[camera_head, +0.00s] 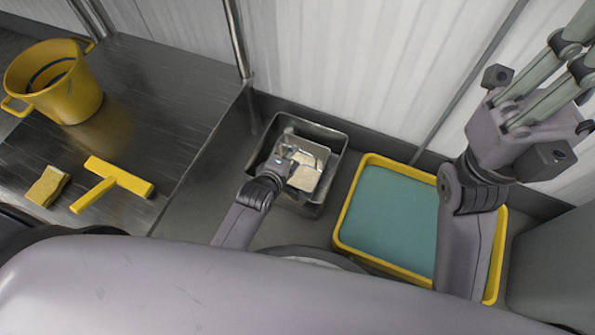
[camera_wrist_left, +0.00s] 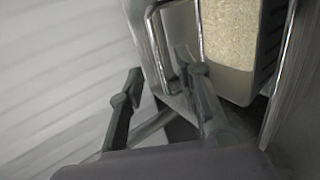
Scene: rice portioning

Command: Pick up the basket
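The basket (camera_head: 309,168) sits inside a dark metal bin (camera_head: 335,135) on the floor, in the middle of the head view. In the left wrist view the basket's metal handle (camera_wrist_left: 157,50) stands beside pale rice (camera_wrist_left: 230,50). My left gripper (camera_head: 288,160) is over the bin at the basket; its fingers (camera_wrist_left: 158,72) are apart in the wrist view. The handle's lower bend shows between or just beyond the fingertips; I cannot tell contact. My right gripper (camera_head: 560,70) is raised at the upper right, with its fingertips cut off by the frame edge.
A yellow-rimmed tray (camera_head: 345,215) with a teal surface lies right of the bin. On the steel table (camera_head: 180,75) at left are a yellow bucket (camera_head: 65,90), a yellow scraper (camera_head: 115,180) and a sponge-like block (camera_head: 47,186). A ribbed wall (camera_head: 350,60) stands behind.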

